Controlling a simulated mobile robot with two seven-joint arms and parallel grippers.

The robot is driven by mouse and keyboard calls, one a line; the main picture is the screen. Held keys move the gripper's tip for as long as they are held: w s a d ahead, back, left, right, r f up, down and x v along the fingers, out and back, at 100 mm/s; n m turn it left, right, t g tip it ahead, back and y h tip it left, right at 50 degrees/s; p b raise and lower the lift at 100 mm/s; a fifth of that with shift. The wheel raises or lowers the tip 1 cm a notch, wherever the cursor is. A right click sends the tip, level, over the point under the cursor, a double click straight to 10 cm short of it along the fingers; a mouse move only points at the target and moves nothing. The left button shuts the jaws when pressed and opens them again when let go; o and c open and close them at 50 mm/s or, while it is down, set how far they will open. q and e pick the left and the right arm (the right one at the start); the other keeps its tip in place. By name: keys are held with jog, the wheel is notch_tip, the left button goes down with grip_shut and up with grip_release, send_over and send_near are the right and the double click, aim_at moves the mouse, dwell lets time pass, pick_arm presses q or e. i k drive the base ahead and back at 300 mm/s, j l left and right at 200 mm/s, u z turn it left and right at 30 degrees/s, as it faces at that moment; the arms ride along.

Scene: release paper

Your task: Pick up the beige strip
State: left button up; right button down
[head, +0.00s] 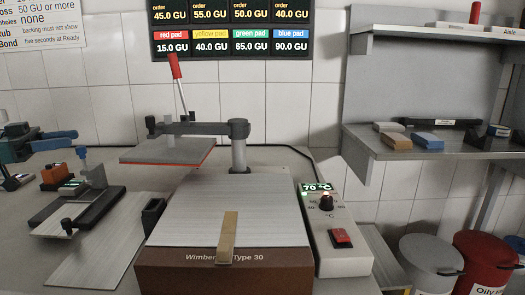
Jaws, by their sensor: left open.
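The beige strip (228,238) lies on the front edge of the Wimber Type 30 press (200,268). Its upper part is on the metal plate (230,195) and its lower end reaches over the brown front, slightly tilted. Nothing touches the strip. My right gripper is not in view.
A raised pad (168,150) on an arm with a red-tipped lever (176,72) stands behind the plate. A heater control box (335,235) reading 70 °C stands at the right. A small black holder (152,216) is at the left. Shelf blocks (385,140) and bins (430,262) are farther right.

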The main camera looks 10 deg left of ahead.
aim_at(225, 250)
jog(key=k, duration=1.1)
